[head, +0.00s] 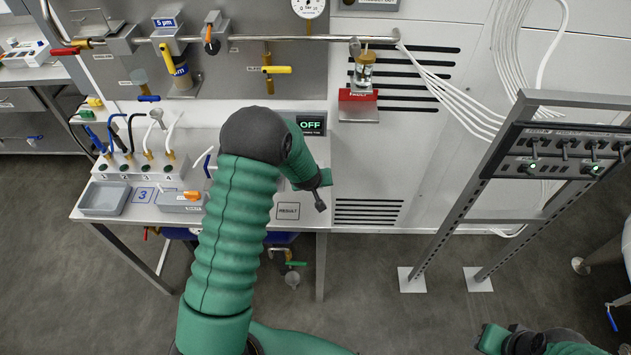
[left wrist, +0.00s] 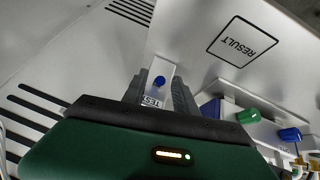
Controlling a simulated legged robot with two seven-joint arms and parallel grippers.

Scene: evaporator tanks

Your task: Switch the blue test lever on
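In the left wrist view the blue test lever (left wrist: 158,80) shows as a blue knob on a pale plate with a partly covered TEST label. My left gripper (left wrist: 158,93) is open, with one dark finger on each side of the plate and knob. I cannot tell whether the fingers touch it. In the head view my left gripper (head: 319,198) is right of the bench top's RESULT label, pointing down; the lever cannot be made out there. A display (head: 310,125) reads OFF. My right arm (head: 525,341) shows at the bottom right; its fingers cannot be made out.
A horizontal pipe (head: 270,38) with valves runs above. A rack with a switch panel (head: 560,150) stands at right. Floor between bench and rack is clear.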

